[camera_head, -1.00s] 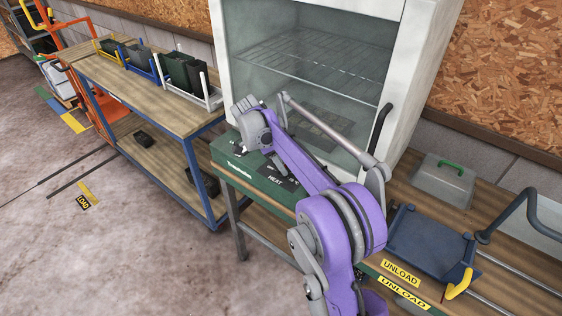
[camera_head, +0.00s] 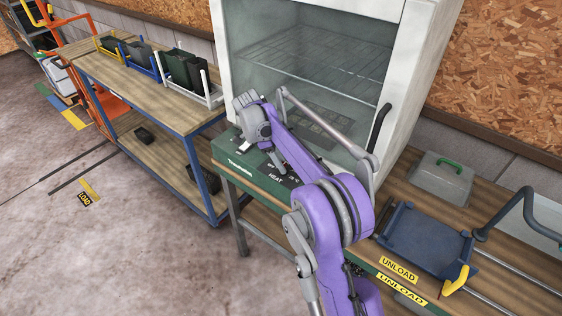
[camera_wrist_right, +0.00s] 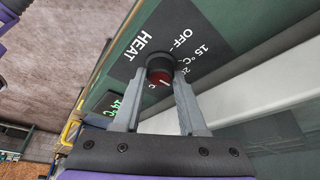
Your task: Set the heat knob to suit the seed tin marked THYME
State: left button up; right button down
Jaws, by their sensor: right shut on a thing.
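The heat knob (camera_wrist_right: 160,72) is dark with a red face and a pale pointer line, on a dark panel marked HEAT, OFF and 15 °C in the right wrist view. More of the scale is hidden behind the knob and fingers. My right gripper (camera_wrist_right: 157,80) has one finger on each side of the knob and is shut on it. In the head view the dark HEAT panel (camera_head: 275,178) shows on the green front of the heater cabinet, while my purple arm hides the knob. I see no tin marked THYME. My left gripper is not in view.
A small green display (camera_wrist_right: 115,105) is beside the panel. The glass-doored cabinet (camera_head: 310,70) stands behind my arm. A blue tray (camera_head: 425,240) and a grey lidded box (camera_head: 442,180) are at the right. A bench (camera_head: 150,95) with plant pots is at the left.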

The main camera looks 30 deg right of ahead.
jog(key=shift+c, duration=2.3)
grip_release()
jog(key=p+v, duration=0.1)
jog(key=v, duration=0.9)
jog(key=shift+r, duration=0.35)
jog(key=shift+w+a, duration=0.1)
